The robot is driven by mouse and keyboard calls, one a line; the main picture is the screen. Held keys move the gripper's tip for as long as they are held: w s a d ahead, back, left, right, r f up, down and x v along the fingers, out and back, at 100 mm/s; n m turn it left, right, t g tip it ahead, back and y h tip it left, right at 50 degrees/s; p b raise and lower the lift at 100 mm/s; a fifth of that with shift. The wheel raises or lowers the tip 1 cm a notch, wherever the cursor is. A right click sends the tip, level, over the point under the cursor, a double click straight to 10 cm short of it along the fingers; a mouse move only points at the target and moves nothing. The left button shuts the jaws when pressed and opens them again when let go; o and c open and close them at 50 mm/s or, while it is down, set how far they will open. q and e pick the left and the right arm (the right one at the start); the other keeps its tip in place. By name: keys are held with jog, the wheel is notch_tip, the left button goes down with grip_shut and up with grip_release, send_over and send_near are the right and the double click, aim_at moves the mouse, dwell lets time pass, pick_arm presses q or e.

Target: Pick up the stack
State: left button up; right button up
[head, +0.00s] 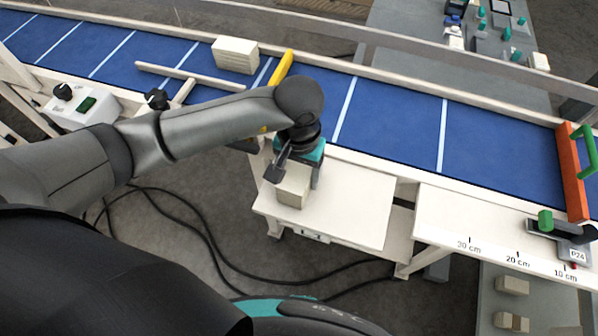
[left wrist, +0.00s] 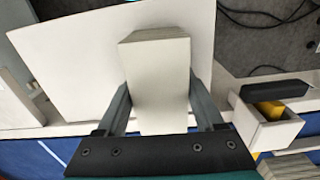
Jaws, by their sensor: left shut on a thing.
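A pale cream stack (head: 292,192) of thin sheets or boards is at the left end of the small white side table (head: 355,205). My left gripper (head: 296,176) points down over it and is shut on it. In the left wrist view the stack (left wrist: 157,80) sits between the two grey fingers (left wrist: 160,100), with its layered edge at the far end. I cannot tell whether its underside touches the table. A second cream stack (head: 236,55) stands on the blue conveyor. My right gripper is not in view.
The blue conveyor (head: 395,120) carries a wooden T-shaped piece (head: 190,77) and a yellow bar (head: 281,68). An orange gate (head: 572,172) with a green handle is at the right. Small blocks (head: 511,285) lie at lower right. Black cables cross the floor.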

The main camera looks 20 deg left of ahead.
aim_at(299, 167)
pick_arm(q)
notch_tip(299, 167, up, 20)
jog(key=b, duration=0.1)
dwell(0.4)
